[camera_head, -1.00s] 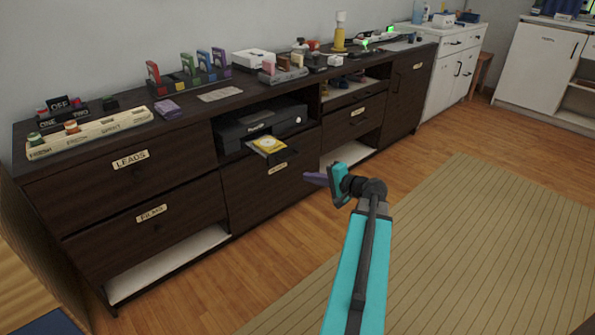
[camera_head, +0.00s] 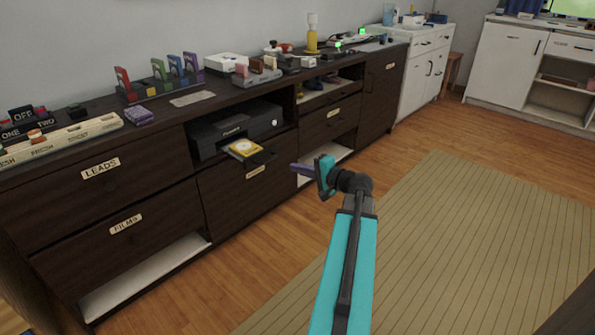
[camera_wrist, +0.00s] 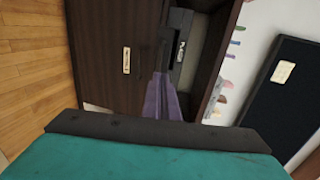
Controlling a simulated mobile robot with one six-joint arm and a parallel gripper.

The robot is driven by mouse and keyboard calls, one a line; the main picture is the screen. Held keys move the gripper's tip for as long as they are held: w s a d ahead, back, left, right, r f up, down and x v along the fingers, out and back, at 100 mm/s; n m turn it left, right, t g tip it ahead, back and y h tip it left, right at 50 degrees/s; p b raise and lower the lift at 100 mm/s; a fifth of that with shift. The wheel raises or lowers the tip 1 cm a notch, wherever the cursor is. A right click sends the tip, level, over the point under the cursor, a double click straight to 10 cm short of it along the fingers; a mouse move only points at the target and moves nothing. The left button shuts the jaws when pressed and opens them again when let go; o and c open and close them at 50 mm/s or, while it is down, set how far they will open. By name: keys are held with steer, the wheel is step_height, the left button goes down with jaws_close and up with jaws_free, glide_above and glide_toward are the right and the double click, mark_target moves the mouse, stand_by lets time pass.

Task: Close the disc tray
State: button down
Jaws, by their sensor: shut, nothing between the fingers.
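A black disc player (camera_head: 235,130) sits in an open shelf bay of the dark wooden cabinet. Its disc tray (camera_head: 259,158) sticks out of the front, with a yellow disc (camera_head: 243,148) lying on it. My gripper (camera_head: 297,168) is in front of the cabinet, to the right of the tray and a little lower in the picture, apart from it. Its purple fingers are shut and empty. In the wrist view the player (camera_wrist: 180,45) shows sideways beyond my purple fingers (camera_wrist: 160,85), which hide part of it; the tray is hard to make out there.
The dark cabinet (camera_head: 150,200) has drawers marked LEADS and FILMS left of the player. Its top holds several cases, a white box (camera_head: 226,62) and other small items. A striped rug (camera_head: 450,240) and wooden floor lie clear in front.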

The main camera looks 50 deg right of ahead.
steer(key=b, duration=0.4)
glide_toward(269, 160)
steer(key=x, duration=0.5)
steer(key=shift+w+f, duration=0.15)
steer(key=shift+w, duration=0.55)
